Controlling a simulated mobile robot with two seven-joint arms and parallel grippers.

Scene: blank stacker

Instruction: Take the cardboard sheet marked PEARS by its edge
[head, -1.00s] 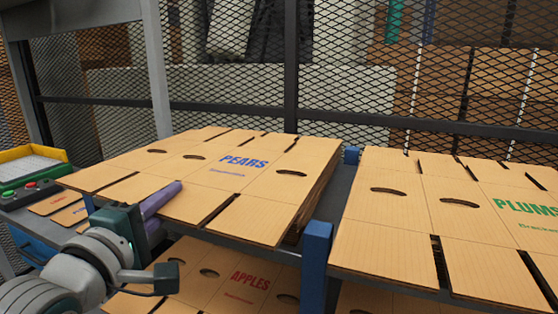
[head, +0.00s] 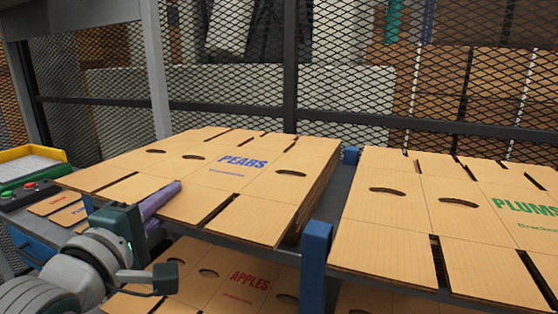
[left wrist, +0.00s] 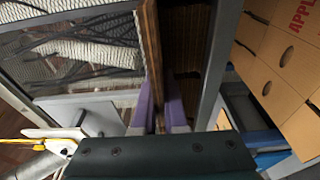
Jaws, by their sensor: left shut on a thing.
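The cardboard sheet marked PEARS (head: 225,190) lies flat on top of a stack on the upper shelf, with blue lettering, slots and oval hand holes. My left gripper (head: 172,190) is at its near left edge, with one purple finger above the sheet; the other finger is hidden below it. In the left wrist view, the two purple fingers of the left gripper (left wrist: 159,100) stand on either side of a thin brown cardboard edge (left wrist: 152,55) and are shut on it. How many layers are between them cannot be told. My right gripper is not in view.
A PLUMS stack (head: 400,225) lies to the right, past a blue post (head: 317,250). An APPLES sheet (head: 215,290) lies on the shelf below. A panel with buttons (head: 35,190) is at the left. A mesh fence (head: 350,90) closes the back.

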